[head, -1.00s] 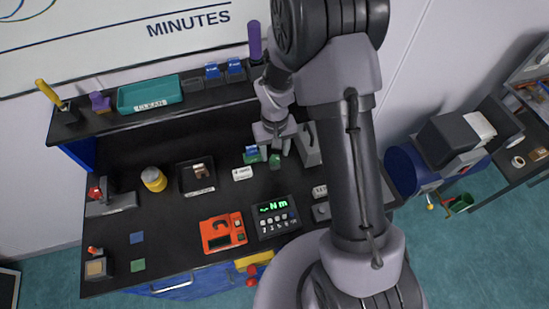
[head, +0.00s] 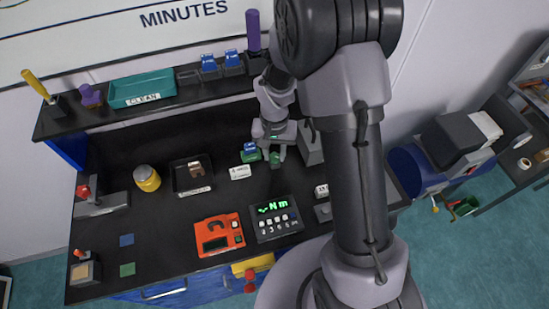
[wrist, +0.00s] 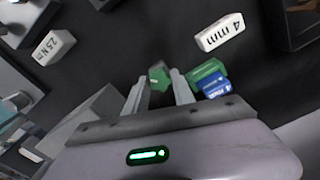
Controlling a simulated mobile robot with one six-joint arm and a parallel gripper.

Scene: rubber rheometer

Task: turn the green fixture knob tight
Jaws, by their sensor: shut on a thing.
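The green fixture knob (head: 275,158) stands on the dark bench top, and it also shows in the wrist view (wrist: 158,75). My gripper (head: 274,160) reaches down over it, and in the wrist view its two fingers (wrist: 160,76) close on either side of the knob. The jaws are shut on the knob, and the fingers partly hide it. A green block (wrist: 206,70) with a blue labelled block (wrist: 214,87) sits just right of the fingers in the wrist view. In the head view the blue block (head: 250,147) is left of my gripper.
A white "4 mm" tag (wrist: 220,32) lies close by. A grey block (head: 309,145) stands just right of my gripper. A display showing "Nm" (head: 275,220) and an orange device (head: 219,236) lie in front. A black tray (head: 178,182) is to the left.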

